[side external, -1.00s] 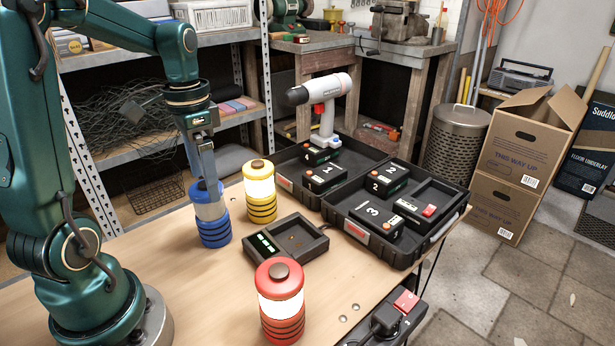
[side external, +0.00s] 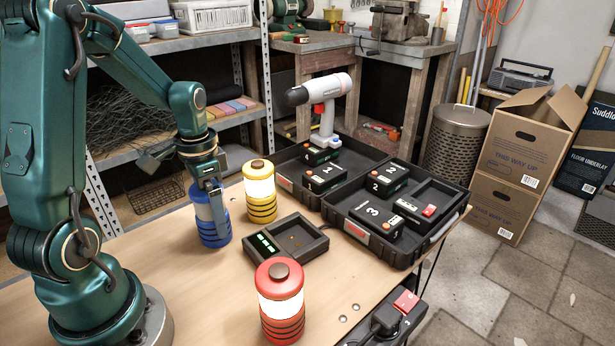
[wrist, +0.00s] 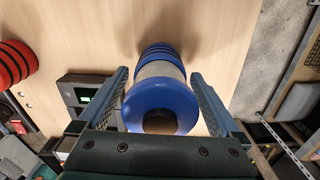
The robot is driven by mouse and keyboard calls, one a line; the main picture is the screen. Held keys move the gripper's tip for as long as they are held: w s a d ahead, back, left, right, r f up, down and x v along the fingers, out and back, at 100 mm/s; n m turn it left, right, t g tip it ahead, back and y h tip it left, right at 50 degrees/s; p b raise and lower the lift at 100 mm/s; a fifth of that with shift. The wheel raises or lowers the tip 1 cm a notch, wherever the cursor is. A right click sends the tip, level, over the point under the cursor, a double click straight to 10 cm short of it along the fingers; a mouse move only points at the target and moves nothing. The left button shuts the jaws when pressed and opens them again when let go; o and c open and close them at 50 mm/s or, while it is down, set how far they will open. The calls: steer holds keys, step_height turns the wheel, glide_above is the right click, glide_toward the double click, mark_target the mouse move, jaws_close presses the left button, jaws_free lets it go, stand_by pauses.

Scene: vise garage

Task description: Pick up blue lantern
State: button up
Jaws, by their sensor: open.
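The blue lantern (side external: 211,226) stands upright on the wooden bench in the side view, left of the yellow lantern. It has a blue cap and base with a pale band between. In the wrist view the blue lantern (wrist: 160,95) lies between the two fingers of my gripper (wrist: 165,92). The fingers are spread, with a visible gap on each side of the cap. In the side view my gripper (side external: 214,205) is at the lantern's upper part, and a finger hides some of its pale band.
The yellow lantern (side external: 260,192) stands close to the right of my gripper. The red lantern (side external: 281,300) stands at the front. A dark charger tray (side external: 286,242) lies between them, and an open black case (side external: 410,256) with numbered batteries is beyond it.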

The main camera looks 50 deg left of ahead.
steer(key=shift+r, duration=0.1)
jaws_close()
